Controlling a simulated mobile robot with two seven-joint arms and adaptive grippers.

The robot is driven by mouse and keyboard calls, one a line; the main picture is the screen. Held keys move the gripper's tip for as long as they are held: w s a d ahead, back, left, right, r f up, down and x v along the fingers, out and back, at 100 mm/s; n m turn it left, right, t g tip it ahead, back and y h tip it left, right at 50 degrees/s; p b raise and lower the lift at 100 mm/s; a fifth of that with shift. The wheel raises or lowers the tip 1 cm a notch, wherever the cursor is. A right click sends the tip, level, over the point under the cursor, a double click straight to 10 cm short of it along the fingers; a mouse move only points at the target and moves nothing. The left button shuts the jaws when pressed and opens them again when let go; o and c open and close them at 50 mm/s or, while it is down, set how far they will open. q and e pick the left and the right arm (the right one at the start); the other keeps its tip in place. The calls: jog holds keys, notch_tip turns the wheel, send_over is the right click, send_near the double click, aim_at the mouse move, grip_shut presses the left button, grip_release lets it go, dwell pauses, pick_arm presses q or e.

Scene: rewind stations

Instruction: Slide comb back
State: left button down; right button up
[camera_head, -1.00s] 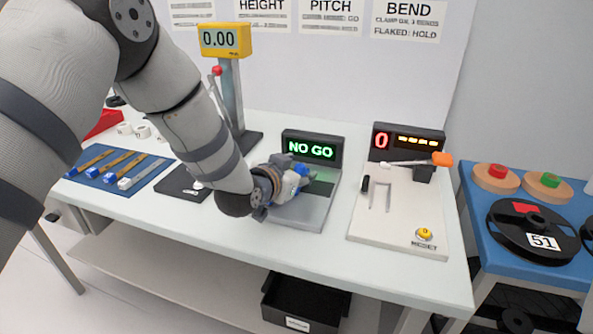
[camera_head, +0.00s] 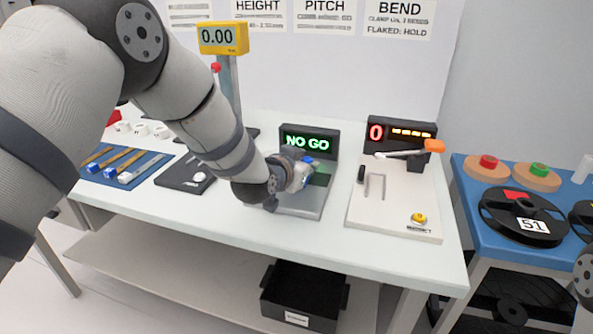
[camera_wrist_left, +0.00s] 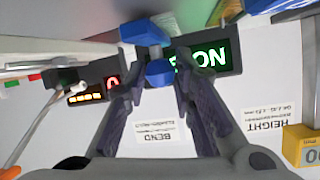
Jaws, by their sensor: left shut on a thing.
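My left gripper (camera_head: 302,172) is over the grey gauge station (camera_head: 302,207) whose green display (camera_head: 308,142) reads NO GO. In the left wrist view its two dark fingers (camera_wrist_left: 160,82) are shut on a blue knob, taken as the comb's handle (camera_wrist_left: 158,72). A blue block (camera_wrist_left: 143,32) shows just beyond the knob. In the head view only a bit of blue (camera_head: 308,159) shows past the fingers; the gripper hides most of the comb and its contact with the station.
The bend station (camera_head: 385,215), with an orange-tipped lever (camera_head: 433,146), stands close on the right. A height gauge (camera_head: 223,38) reading 0.00 stands behind my left arm. A blue mat (camera_head: 112,178) with several tools lies left. A black bin (camera_head: 300,312) is below the table.

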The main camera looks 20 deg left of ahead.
pick_arm(q)
jog(key=shift+s+d, duration=0.1)
jog(key=shift+d, duration=0.15)
jog(key=c, duration=1.3)
grip_release()
jog(key=shift+d, duration=0.1)
jog(key=shift+c, duration=0.2)
jog(key=shift+s+r, duration=0.1)
jog(key=v, duration=1.1)
jog(key=shift+s+a, duration=0.2)
jog(key=shift+s, duration=0.1)
